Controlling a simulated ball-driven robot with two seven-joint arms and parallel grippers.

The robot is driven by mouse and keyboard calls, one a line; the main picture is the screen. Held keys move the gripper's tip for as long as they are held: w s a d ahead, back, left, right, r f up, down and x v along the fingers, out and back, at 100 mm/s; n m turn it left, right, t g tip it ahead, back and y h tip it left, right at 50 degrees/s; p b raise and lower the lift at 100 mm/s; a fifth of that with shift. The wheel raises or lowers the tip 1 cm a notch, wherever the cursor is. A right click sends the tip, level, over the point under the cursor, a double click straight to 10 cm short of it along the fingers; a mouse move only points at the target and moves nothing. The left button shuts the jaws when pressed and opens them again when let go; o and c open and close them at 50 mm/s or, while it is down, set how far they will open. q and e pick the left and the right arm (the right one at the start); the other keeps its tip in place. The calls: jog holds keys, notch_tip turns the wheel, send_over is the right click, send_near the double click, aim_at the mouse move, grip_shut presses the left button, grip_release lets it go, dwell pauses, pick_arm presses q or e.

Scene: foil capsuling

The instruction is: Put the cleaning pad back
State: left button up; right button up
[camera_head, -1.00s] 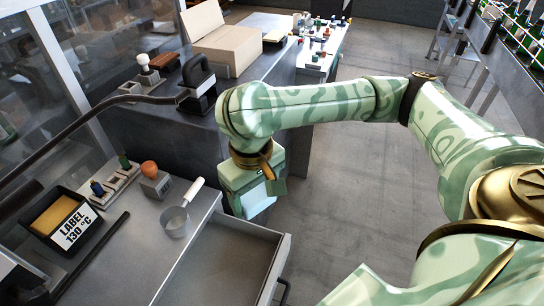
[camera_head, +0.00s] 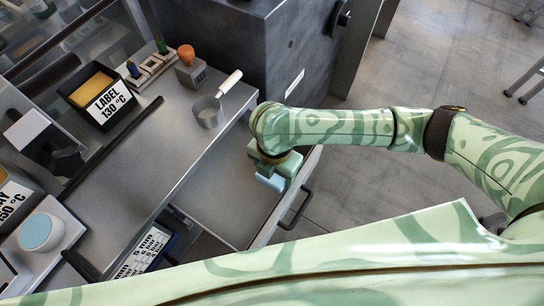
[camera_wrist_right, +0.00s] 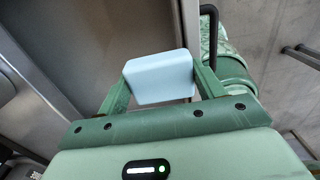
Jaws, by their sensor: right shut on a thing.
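The cleaning pad, a pale blue block (camera_head: 270,181), is between the fingers of my right gripper (camera_head: 274,172). In the right wrist view the pad (camera_wrist_right: 160,78) fills the gap between the two green fingers, with the gripper (camera_wrist_right: 162,82) shut on it. In the head view they show over the right side of the open drawer (camera_head: 215,210), near its front wall and black handle. The arm hides part of the gripper from above. The pad's height above the drawer floor cannot be told. My left gripper is not in view.
On the steel worktop stand a small metal pan (camera_head: 208,112), an orange-topped stamp (camera_head: 188,66), a black tray labelled 130 °C (camera_head: 99,96) and a white round pot with a blue top (camera_head: 40,232). The visible drawer floor looks bare. A dark cabinet (camera_head: 290,45) stands behind.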

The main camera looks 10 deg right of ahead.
jog(key=w+f+b, duration=0.2)
jog(key=w, duration=0.1)
jog(key=w+d+f+b, duration=0.1)
jog(key=w+f+b, duration=0.1)
jog(key=w+f, duration=0.1)
jog(key=w+f+b, duration=0.2)
jog(key=w+f, duration=0.1)
jog(key=w, duration=0.1)
jog(key=shift+d+f, duration=0.1)
jog(key=shift+d, duration=0.3)
jog(key=f+b, duration=0.1)
jog(key=f, duration=0.1)
jog(key=f+b, duration=0.1)
jog(key=shift+w+f, duration=0.35)
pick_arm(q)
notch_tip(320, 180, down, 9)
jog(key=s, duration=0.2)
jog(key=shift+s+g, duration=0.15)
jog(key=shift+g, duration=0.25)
pick_arm(e)
jog(key=shift+r, duration=0.1)
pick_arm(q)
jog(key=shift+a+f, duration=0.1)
pick_arm(e)
jog(key=o, duration=1)
